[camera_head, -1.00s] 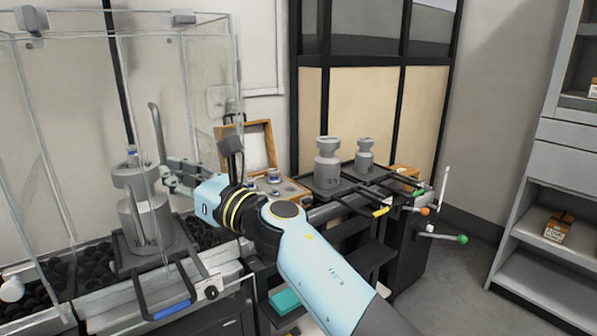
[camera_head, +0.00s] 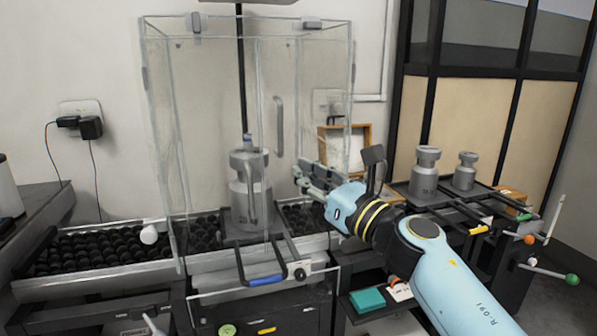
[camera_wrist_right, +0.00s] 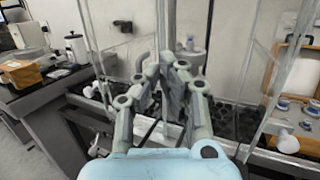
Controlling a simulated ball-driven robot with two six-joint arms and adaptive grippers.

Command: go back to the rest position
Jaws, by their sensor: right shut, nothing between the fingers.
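My right gripper (camera_head: 303,176) is shut and empty in the head view, just right of the glass enclosure's front. In the right wrist view its fingers (camera_wrist_right: 166,62) come together at the middle, with nothing between them. A large grey weight (camera_head: 238,200) stands upright on a dark tray inside the glass enclosure (camera_head: 172,130), left of the gripper and apart from it. My right arm reaches in from the lower right. My left gripper is in neither view.
Two grey weights (camera_head: 424,172) (camera_head: 465,172) stand on a rack at right. An open wooden box (camera_head: 365,135) is behind the gripper. Black rollers (camera_head: 100,245) run along the left. A teal box (camera_head: 367,299) sits below my arm.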

